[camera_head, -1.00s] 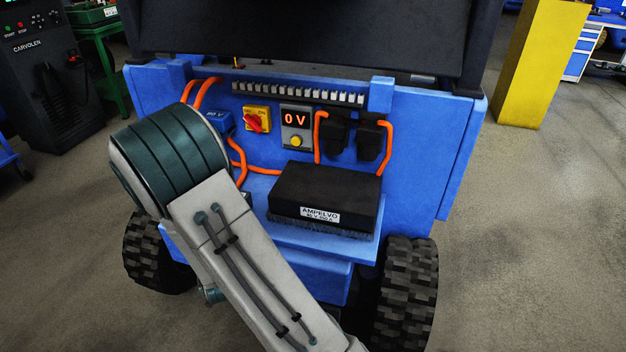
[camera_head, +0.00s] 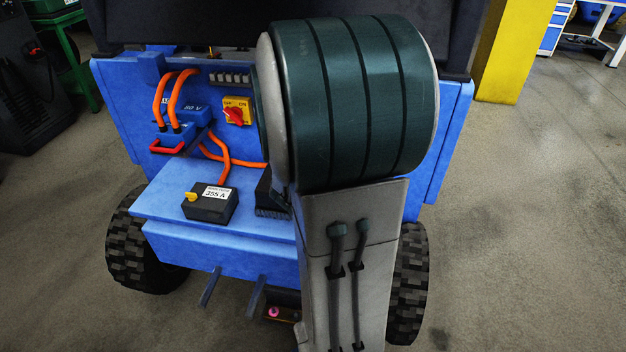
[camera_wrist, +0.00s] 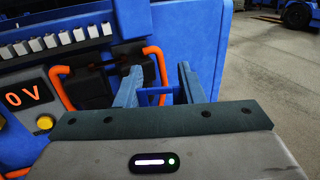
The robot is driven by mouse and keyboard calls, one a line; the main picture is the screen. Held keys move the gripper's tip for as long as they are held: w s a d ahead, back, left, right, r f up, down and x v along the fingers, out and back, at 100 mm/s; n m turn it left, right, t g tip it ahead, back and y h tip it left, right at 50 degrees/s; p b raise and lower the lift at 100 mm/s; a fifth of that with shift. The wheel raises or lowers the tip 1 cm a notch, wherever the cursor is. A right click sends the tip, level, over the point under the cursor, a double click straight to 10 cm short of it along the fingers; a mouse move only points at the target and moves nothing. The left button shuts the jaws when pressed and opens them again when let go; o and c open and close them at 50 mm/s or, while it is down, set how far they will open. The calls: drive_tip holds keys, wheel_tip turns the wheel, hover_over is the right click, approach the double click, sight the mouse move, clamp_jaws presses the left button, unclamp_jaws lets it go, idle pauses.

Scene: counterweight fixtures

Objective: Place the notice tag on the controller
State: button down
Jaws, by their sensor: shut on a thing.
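My gripper (camera_wrist: 158,88) is in the wrist view, its two blue-grey fingers pointing away in front of the black connectors. It is shut on a thin thing, which I take to be the notice tag; little of it can be made out. In the head view my arm hides the gripper. The black box that looks like the controller (camera_head: 268,200) stands on the blue shelf, mostly hidden behind my arm; only its left end shows.
A smaller black box marked 355 A (camera_head: 210,202) with a yellow knob sits on the blue shelf (camera_head: 165,205). A red rotary switch (camera_head: 236,112), orange cables (camera_head: 176,100) and a 0 V display (camera_wrist: 22,97) are on the panel behind. A yellow post (camera_head: 512,55) stands at the right.

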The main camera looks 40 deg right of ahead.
drive_tip(key=shift+w+a+f+p, duration=0.1)
drive_tip(key=shift+w+f+p, duration=0.85)
drive_tip(key=shift+w+f, duration=4.6)
drive_tip(key=shift+r, duration=0.1)
drive_tip(key=shift+f, duration=0.2)
drive_tip(key=c, duration=0.9)
unclamp_jaws()
drive_tip(key=shift+c, duration=0.2)
